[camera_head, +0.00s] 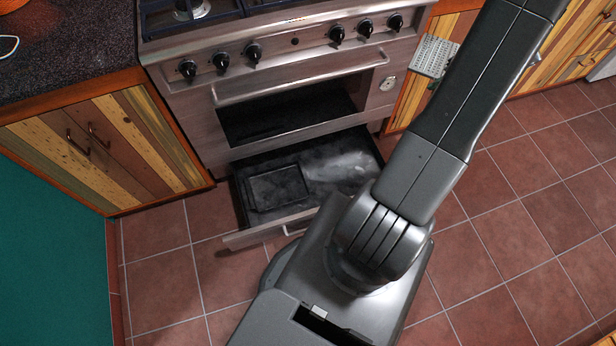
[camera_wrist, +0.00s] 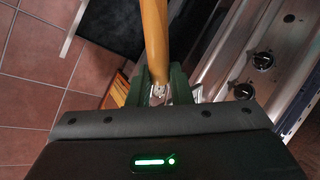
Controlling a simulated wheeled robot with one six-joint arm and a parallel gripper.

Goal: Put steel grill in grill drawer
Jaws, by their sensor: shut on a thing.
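The steel grill (camera_head: 434,56) shows as a light grey plate with holes, raised beside the right end of the stove. The arm hides part of it. In the wrist view, my gripper (camera_wrist: 160,92) has green fingers shut on it. A small pale holed patch shows between them, and a yellow-orange bar (camera_wrist: 155,38) runs upward from there. I cannot tell whether the bar is the grill's handle. The grill drawer (camera_head: 262,232) is pulled out low on the stove, below and left of the grill. In the wrist view, a dark opening with a pale edge (camera_wrist: 74,27) is at upper left.
A dark rectangular tray (camera_head: 277,187) lies in the left part of the drawer. The stove (camera_head: 300,50) has black knobs and a front rail above an oven opening (camera_head: 285,115). Wooden cabinets (camera_head: 105,150) flank it. The tiled floor (camera_head: 545,220) at right is clear.

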